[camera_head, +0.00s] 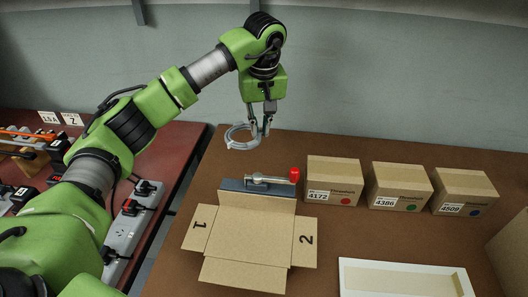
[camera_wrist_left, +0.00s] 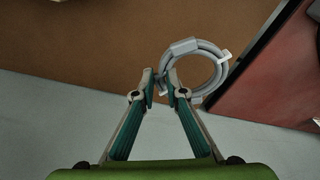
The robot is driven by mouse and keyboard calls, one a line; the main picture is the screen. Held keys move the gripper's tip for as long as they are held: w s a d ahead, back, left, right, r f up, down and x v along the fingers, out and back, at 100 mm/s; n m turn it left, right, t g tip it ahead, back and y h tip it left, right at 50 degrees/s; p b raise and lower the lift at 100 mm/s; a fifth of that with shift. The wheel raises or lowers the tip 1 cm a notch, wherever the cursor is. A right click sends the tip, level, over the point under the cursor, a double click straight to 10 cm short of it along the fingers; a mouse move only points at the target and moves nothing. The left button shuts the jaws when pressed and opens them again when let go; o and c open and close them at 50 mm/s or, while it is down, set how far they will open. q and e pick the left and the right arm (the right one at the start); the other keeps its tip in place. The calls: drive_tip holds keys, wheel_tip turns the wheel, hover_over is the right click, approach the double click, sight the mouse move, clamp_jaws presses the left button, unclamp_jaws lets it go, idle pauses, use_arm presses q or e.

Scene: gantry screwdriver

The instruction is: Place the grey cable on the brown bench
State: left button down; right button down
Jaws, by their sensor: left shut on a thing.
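The grey cable (camera_head: 240,137) is a coiled loop held at the tips of my left gripper (camera_head: 259,128) in the head view. The gripper is shut on one side of the coil. In the left wrist view the grey cable (camera_wrist_left: 207,68) hangs to the right of the fingertips of my left gripper (camera_wrist_left: 160,82). The brown bench (camera_head: 345,145) lies below and behind the cable in the head view, and its surface also fills the top of the left wrist view (camera_wrist_left: 100,40). I cannot tell the exact height of the cable above it. My right gripper is not in view.
An open cardboard box (camera_head: 248,241) lies on the bench, with a clamp tool with a red knob (camera_head: 268,182) behind it. Cartons (camera_head: 333,181) stand to the right, near a white tray (camera_head: 400,268). A red table (camera_head: 185,150) with power strips (camera_head: 125,228) is at the left.

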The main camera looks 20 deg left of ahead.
use_arm(q)
hover_over(259, 160)
drive_tip(key=f, duration=0.4)
drive_tip(key=shift+s+d+f, duration=0.1)
drive_tip(key=shift+s+f, duration=0.05)
drive_tip(key=shift+s, duration=0.05)
drive_tip(key=shift+w+d+f, duration=0.1)
drive_tip(key=shift+f, duration=1.9)
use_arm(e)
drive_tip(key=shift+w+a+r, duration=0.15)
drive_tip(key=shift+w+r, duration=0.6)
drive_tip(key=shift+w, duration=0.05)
use_arm(q)
drive_tip(key=c, duration=2)
unclamp_jaws()
drive_tip(key=shift+f, duration=0.1)
drive_tip(key=shift+c, duration=0.2)
